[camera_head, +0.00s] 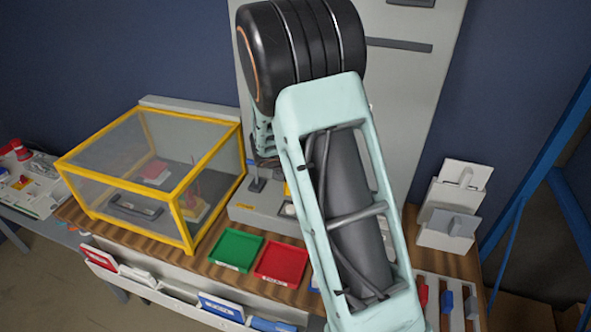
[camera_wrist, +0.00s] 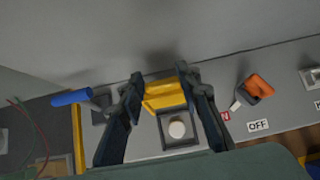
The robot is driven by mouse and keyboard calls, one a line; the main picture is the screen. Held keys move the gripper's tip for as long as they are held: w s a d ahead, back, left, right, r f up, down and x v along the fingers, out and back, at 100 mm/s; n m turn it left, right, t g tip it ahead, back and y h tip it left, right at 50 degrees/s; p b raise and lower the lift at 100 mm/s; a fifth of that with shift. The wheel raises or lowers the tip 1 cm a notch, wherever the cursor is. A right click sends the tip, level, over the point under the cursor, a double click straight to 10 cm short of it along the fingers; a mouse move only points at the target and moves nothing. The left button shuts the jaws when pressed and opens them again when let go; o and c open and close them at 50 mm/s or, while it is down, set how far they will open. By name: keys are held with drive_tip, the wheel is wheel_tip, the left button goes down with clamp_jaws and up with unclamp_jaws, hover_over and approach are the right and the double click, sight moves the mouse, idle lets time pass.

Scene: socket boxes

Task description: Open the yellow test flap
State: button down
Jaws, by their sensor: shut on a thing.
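The yellow test flap (camera_wrist: 163,95) is in the wrist view, between the two dark fingers of my gripper (camera_wrist: 168,88). My gripper is shut on it, with one finger at each side. The flap is at the far edge of a dark square frame (camera_wrist: 165,143), and a round white button (camera_wrist: 177,130) shows uncovered in that frame. I cannot tell the flap's exact angle. In the head view my arm hides most of the gripper and the flap.
In the wrist view, an orange switch handle (camera_wrist: 260,86) by an OFF label is right of the flap, and a blue handle (camera_wrist: 72,97) is left. In the head view, a yellow-framed clear box (camera_head: 178,215) and green (camera_head: 236,250) and red (camera_head: 281,264) trays stand on the bench.

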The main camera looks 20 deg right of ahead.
drive_tip(key=shift+w+d+r, duration=0.3)
drive_tip(key=shift+d+r, duration=0.1)
drive_tip(key=shift+r, duration=0.05)
drive_tip(key=c, duration=1.7)
unclamp_jaws()
drive_tip(key=shift+o, duration=1.2)
drive_tip(key=shift+w+d+f, duration=0.1)
drive_tip(key=shift+f, duration=0.05)
drive_tip(key=shift+o, duration=0.3)
drive_tip(key=shift+f, duration=0.1)
drive_tip(key=shift+a, duration=0.25)
drive_tip(key=v, duration=1.2)
